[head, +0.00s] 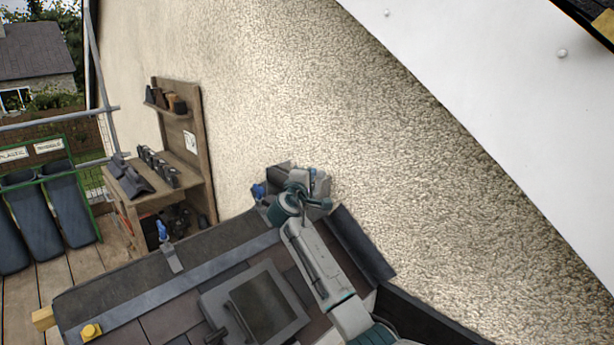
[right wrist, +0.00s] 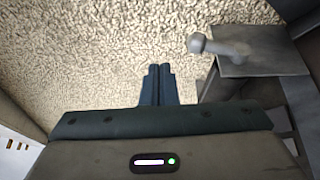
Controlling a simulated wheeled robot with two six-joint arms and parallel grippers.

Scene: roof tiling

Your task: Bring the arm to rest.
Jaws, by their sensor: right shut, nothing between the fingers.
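My right arm (head: 318,268) reaches from the lower right over the tiled roof, its wrist near the pebbled wall. The right gripper (right wrist: 158,72) shows in the right wrist view. Its two dark fingers are together, with nothing between them, in front of the wall. In the head view the fingertips cannot be made out clearly. My left gripper is in neither view.
The roof has brown tiles (head: 167,319) and a dark-framed roof window (head: 262,310). The rough wall (head: 420,180) rises close behind. A wooden shelf unit (head: 205,150) holds dark tiles. In the wrist view a grey plate with a round-ended peg (right wrist: 222,47) is close right of the fingers.

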